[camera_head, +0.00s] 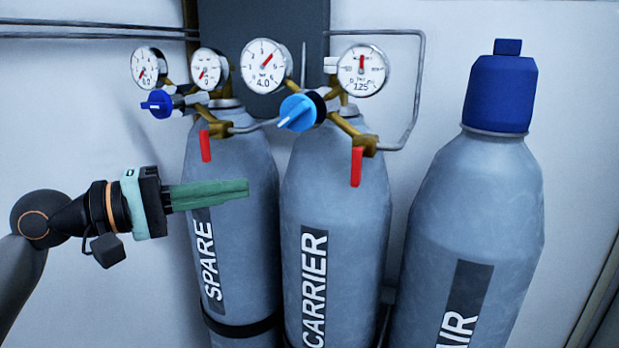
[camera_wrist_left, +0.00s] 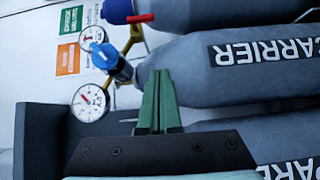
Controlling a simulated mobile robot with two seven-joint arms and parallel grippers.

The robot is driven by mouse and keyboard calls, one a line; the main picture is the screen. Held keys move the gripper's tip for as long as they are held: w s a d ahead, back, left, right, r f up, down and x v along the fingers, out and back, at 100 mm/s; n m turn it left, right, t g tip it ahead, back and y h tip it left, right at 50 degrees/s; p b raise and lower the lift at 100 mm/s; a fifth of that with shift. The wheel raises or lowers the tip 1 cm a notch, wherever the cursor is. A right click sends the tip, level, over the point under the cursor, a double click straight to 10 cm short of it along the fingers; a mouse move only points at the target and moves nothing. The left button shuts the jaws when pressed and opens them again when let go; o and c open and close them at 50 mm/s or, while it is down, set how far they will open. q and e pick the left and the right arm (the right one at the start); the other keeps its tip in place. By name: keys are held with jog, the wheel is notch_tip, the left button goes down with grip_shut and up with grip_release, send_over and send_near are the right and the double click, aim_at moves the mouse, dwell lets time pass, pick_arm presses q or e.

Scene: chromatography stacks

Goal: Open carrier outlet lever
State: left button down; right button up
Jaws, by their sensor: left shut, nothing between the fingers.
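The carrier cylinder (camera_head: 340,205) is grey and stands upright in the middle; its label also shows in the left wrist view (camera_wrist_left: 265,50). Its red outlet lever (camera_head: 356,167) hangs straight down from a brass valve (camera_head: 362,141) at the right of the regulator. The same red lever shows near the top of the left wrist view (camera_wrist_left: 140,18). My left gripper (camera_head: 246,187) has green fingers closed together with nothing between them. In the head view they overlap the spare cylinder (camera_head: 235,250), left of the carrier lever and slightly lower. The closed fingers also show in the left wrist view (camera_wrist_left: 157,80).
The spare's red lever (camera_head: 205,146) hangs above my fingers. A light-blue knob (camera_head: 298,111) and gauges (camera_head: 264,66) sit above the carrier cylinder. The air cylinder (camera_head: 475,200) with its blue cap (camera_head: 499,92) stands at right. A thin pipe (camera_head: 418,95) runs beside the carrier valve.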

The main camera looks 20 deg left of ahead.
pick_arm(q)
jog(key=shift+s+d+r+g+h, duration=0.15)
jog(key=shift+s+r+h, duration=0.05)
jog(key=shift+s+r, duration=0.25)
jog(key=shift+s+d+r+g+h, duration=0.1)
jog(key=shift+s+r+g+h, duration=0.15)
jog(key=shift+r, duration=0.25)
jog(key=p, duration=0.7)
send_near(356, 167)
jog(key=shift+w+d+f, duration=0.75)
jog(key=shift+w+d, duration=1.1)
jog(key=shift+w, duration=1.05)
